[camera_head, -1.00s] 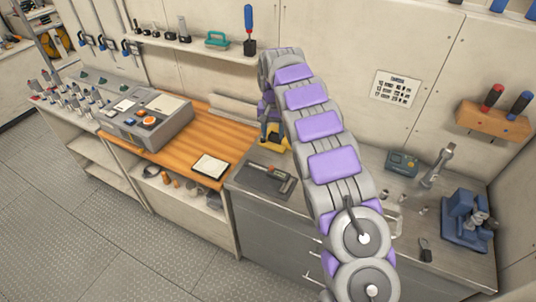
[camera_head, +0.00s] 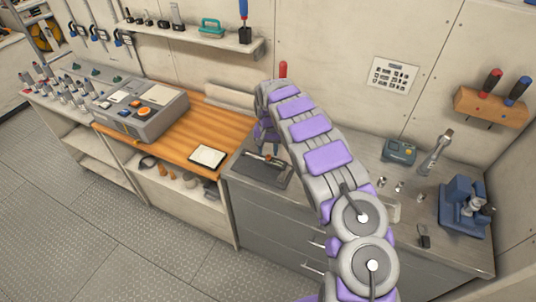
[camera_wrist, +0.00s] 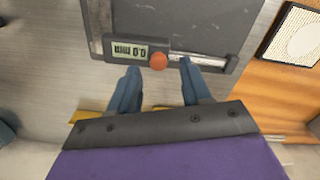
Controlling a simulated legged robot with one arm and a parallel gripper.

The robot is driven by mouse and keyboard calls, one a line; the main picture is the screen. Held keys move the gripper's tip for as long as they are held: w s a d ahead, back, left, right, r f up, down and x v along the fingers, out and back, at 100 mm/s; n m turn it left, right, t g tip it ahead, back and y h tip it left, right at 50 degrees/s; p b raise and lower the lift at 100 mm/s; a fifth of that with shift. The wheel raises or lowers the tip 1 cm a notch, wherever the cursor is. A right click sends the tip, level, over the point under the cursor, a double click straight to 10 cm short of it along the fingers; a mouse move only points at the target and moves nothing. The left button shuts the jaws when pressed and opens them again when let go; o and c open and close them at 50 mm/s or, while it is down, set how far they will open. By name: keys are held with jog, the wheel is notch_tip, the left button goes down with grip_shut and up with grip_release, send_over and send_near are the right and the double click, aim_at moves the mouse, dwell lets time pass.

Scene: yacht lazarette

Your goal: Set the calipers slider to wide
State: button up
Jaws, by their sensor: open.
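The calipers (camera_wrist: 140,50) lie on a dark tray (camera_wrist: 215,14) in the wrist view. Their display reads 0.0 mm, upside down in the picture, and a round orange knob (camera_wrist: 158,61) sits beside it. A pale metal bar (camera_wrist: 205,60) runs right from the knob. My gripper (camera_wrist: 160,78) is open, with one blue-grey finger on each side of the knob in the picture. I cannot tell whether the fingers touch the calipers. In the head view, my gripper (camera_head: 268,138) is above the calipers (camera_head: 262,157), and my arm partly covers that area.
A wooden top (camera_head: 170,135) with a white tablet-like pad (camera_head: 207,157) adjoins the grey counter on the left. A grey console (camera_head: 140,108) stands farther left. A blue vise (camera_head: 464,208) and a small teal meter (camera_head: 399,151) stand on the counter to the right.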

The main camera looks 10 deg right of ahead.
aim_at(273, 166)
jog(key=shift+d+f, duration=0.15)
jog(key=shift+f, duration=1.15)
jog(key=shift+c, duration=0.2)
grip_shut()
